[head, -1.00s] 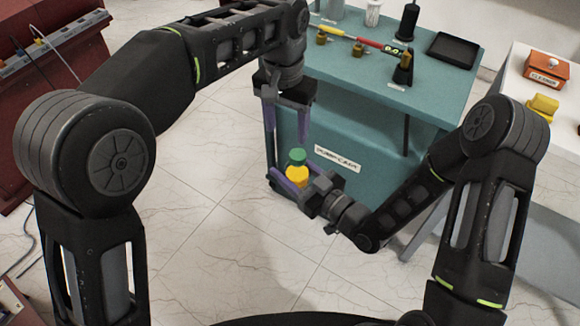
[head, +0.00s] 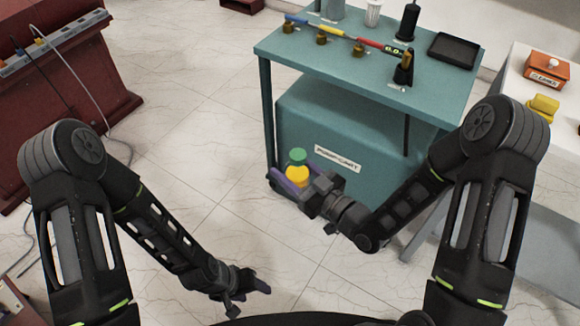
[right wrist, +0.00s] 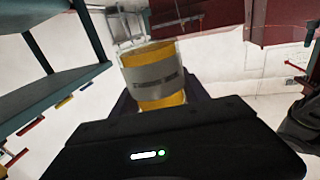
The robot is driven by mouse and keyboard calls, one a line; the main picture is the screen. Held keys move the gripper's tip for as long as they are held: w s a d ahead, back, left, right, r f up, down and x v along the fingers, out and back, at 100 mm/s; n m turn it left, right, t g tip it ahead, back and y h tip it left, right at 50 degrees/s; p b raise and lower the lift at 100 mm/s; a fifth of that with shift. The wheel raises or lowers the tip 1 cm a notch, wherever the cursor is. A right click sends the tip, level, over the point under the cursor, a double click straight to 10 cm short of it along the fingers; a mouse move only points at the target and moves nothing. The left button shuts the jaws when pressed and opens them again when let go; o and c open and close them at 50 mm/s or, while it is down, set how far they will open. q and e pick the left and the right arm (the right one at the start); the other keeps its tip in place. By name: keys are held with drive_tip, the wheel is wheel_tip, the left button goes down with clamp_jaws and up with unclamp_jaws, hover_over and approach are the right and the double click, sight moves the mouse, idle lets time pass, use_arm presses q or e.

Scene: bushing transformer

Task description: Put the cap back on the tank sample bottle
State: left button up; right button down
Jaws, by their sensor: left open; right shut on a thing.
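The tank sample bottle (head: 297,176) looks yellow in the head view and stands roughly upright. The green cap (head: 298,155) shows at its top; how tightly it sits cannot be told. My right gripper (head: 290,184) is shut on the bottle, in front of the pump cart and above the floor. The right wrist view shows the bottle's yellow body with a grey label (right wrist: 155,77) between the fingers; no green cap shows there. My left gripper (head: 258,284) is open and empty, low in the head view, well apart from the bottle.
The teal pump cart (head: 345,115) stands behind the bottle, with a black tray (head: 453,49), a colourful level bar and brass fittings on top. A white table with an orange box (head: 547,66) is at right, a dark red cabinet (head: 75,90) at left. Floor between is clear.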

use_arm(q)
drive_tip(key=shift+s, duration=0.3)
